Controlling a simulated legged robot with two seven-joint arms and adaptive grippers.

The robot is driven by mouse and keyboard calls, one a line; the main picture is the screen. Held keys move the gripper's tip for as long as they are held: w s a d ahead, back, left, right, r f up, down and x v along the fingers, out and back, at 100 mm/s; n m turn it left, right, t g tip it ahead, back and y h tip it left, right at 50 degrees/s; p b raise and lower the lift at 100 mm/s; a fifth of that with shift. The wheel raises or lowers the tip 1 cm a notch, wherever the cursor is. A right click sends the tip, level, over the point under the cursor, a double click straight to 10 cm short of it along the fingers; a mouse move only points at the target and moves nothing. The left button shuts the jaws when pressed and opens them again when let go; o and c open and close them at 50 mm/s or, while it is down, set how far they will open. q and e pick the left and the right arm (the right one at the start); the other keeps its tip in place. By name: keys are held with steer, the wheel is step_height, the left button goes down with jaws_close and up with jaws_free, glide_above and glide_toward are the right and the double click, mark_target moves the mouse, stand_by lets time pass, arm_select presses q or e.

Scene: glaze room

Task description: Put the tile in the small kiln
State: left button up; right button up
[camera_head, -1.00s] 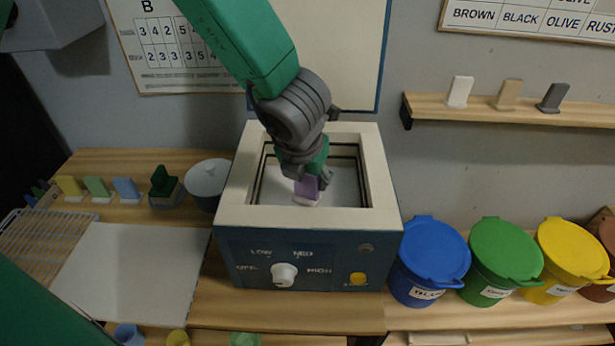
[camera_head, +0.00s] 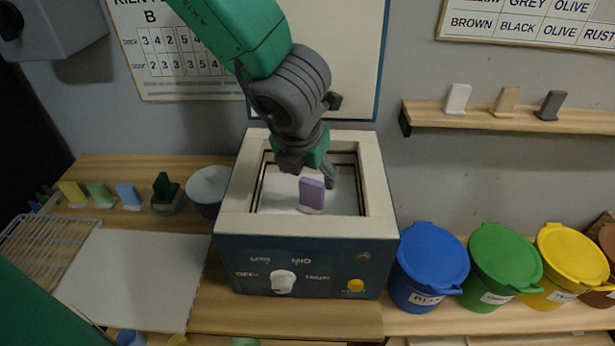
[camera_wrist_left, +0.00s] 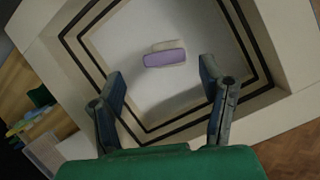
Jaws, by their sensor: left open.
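The purple tile (camera_head: 311,193) stands upright on a pale base on the floor inside the small open-topped kiln (camera_head: 234,219). In the left wrist view the tile (camera_wrist_left: 164,59) lies beyond my fingertips, apart from both. My left gripper (camera_head: 310,176) is over the kiln opening, just above and behind the tile. It is open and empty; in the left wrist view the two fingers (camera_wrist_left: 165,92) are spread wide with kiln floor between them. My right gripper is not in view.
A shelf (camera_head: 510,116) with three small tiles is on the right wall. Lidded buckets, blue (camera_head: 428,262), green (camera_head: 502,262) and yellow (camera_head: 570,262), stand right of the kiln. A white board (camera_head: 130,275), a wire rack (camera_head: 45,250) and a grey pot (camera_head: 208,187) are on the left.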

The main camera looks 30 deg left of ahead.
arm_select(q)
steer(key=p+v, duration=0.1)
steer(key=v, duration=0.5)
steer(key=shift+s+a+r, duration=0.2)
steer(key=shift+d, duration=0.3)
